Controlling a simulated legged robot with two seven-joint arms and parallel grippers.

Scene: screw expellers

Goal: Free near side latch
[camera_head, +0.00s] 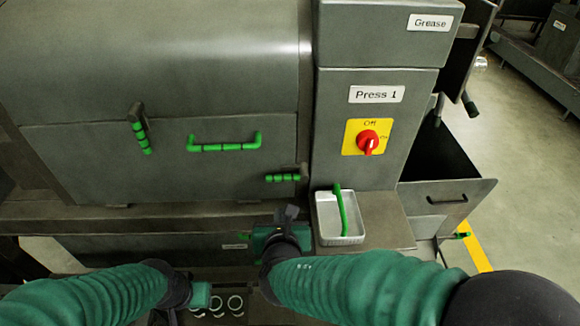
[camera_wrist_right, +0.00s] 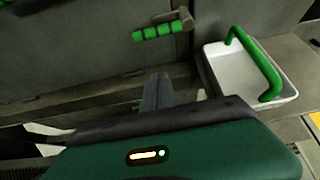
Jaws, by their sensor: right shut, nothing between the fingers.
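The press has two green-gripped latches on its grey front cover (camera_head: 80,165). One latch (camera_head: 283,178) sits at the cover's lower right with its handle lying level. It also shows in the right wrist view (camera_wrist_right: 158,32). The other latch (camera_head: 143,138) is at the left, its handle pointing down and slightly tilted. My right gripper (camera_head: 288,213) is shut and empty, just below the level latch and apart from it. Its closed fingers (camera_wrist_right: 157,90) point toward the cover in the right wrist view. My left gripper (camera_head: 200,295) is low in the picture; its fingers cannot be made out.
A green bar handle (camera_head: 225,147) is on the cover between the latches. A white tray (camera_head: 325,238) with a green handle (camera_head: 341,212) stands right of my right gripper. A red switch (camera_head: 368,142) is on the Press 1 panel. An open grey bin (camera_head: 445,195) is further right.

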